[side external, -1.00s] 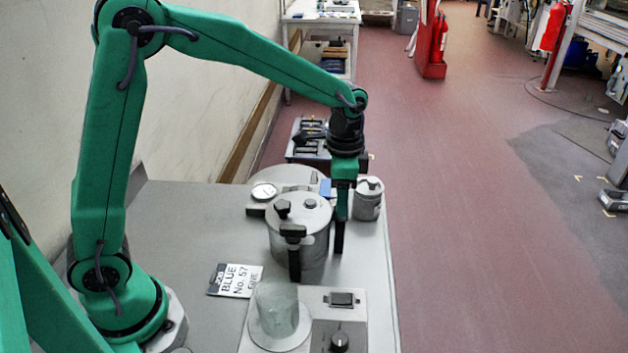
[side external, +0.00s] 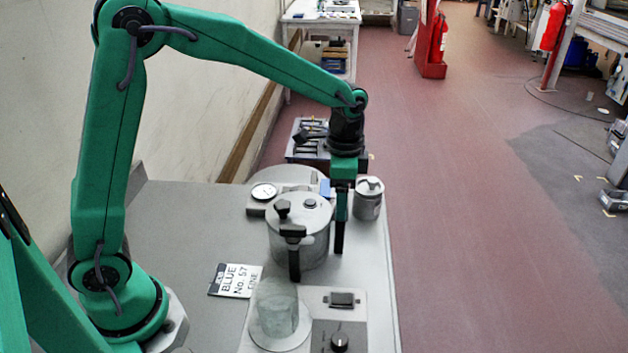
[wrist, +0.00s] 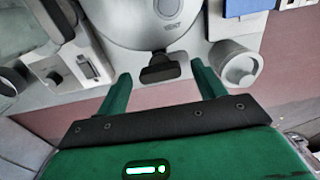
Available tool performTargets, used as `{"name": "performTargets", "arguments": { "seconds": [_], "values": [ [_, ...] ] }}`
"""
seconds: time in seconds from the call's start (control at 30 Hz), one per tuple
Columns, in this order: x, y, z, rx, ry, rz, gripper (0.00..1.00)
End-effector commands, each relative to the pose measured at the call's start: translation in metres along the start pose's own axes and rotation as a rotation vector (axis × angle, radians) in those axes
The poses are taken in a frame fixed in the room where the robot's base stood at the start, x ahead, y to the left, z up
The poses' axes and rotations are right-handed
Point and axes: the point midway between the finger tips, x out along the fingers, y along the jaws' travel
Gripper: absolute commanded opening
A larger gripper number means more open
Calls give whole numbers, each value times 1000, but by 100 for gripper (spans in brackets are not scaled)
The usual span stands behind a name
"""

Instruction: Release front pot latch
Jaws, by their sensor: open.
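The grey lidded pot (side external: 300,245) stands on the bench. It has a black clamp-like latch (side external: 293,250) on the side facing the side camera, with a bar hanging down the wall. In the wrist view, the round lid (wrist: 140,20) is marked VENT. A black latch piece (wrist: 160,68) lies at its near rim, between and just beyond my fingertips. My gripper (wrist: 164,80) is open and empty, its two green fingers either side of that piece. In the side view my gripper (side external: 340,235) points down at the pot's right side. I cannot tell whether it touches the latch.
A gauge (side external: 263,192) is behind the pot. The bench's left part is clear.

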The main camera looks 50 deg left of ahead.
Motion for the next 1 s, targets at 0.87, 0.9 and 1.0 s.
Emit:
{"name": "performTargets", "arguments": {
  "seconds": [0.87, 0.9, 1.0],
  "values": [
    [-78, 0, 0, 0, 1, -1, 69],
    [-78, 0, 0, 0, 1, -1, 69],
    [-79, 0, 0, 0, 1, 0, 69]
  ]
}}
